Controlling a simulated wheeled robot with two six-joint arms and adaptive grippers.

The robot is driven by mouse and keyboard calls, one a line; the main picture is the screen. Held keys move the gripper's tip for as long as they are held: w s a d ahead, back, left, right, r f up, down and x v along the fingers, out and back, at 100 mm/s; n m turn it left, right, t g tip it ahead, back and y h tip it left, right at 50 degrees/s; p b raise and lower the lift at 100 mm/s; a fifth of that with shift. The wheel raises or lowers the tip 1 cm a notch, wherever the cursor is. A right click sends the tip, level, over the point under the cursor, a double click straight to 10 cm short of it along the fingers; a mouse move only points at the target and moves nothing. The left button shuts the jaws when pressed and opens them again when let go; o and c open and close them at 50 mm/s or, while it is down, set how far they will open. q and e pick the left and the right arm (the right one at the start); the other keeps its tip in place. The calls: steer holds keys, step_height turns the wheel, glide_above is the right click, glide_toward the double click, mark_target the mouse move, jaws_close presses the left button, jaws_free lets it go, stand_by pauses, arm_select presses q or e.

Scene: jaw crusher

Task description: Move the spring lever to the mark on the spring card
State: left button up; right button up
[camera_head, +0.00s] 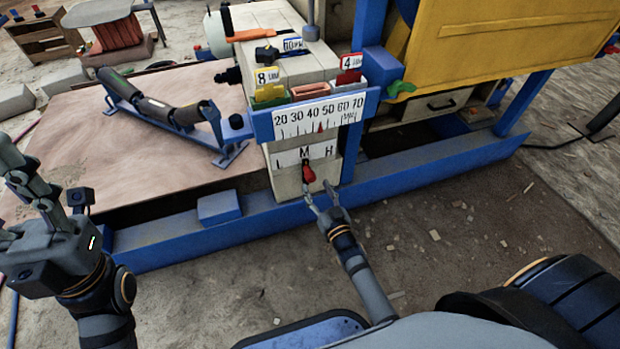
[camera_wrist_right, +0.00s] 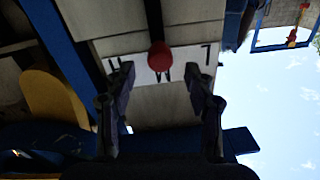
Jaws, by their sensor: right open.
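The spring lever is most likely the short lever with the red knob (camera_head: 309,174) below the white L M H plate (camera_head: 306,155). It stands near the M. My right gripper (camera_head: 320,192) is open just below and right of the knob, apart from it as far as I can tell. In the right wrist view the red knob (camera_wrist_right: 160,55) shows upside down, just beyond and between my open fingers (camera_wrist_right: 160,80). Which card is the spring card is unclear; small cards reading 8 (camera_head: 268,75) and 4 (camera_head: 351,61) stand above. My left gripper (camera_head: 10,190) is open and empty at far left.
A scale board (camera_head: 318,115) numbered 20 to 70 has a red pointer near 45. A blue base beam (camera_head: 250,225) runs below the machine. A roller frame (camera_head: 165,115) lies left.

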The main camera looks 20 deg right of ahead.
mark_target(312, 181)
steer(key=w, duration=0.2)
steer(key=w+b, duration=0.1)
steer(key=w, duration=0.1)
steer(key=shift+w+a+f+b, duration=0.15)
steer(key=shift+w+f+b, duration=0.05)
steer(key=shift+w+b, duration=0.15)
steer(key=shift+w+r, duration=0.15)
steer(key=shift+w, duration=0.45)
jaws_close()
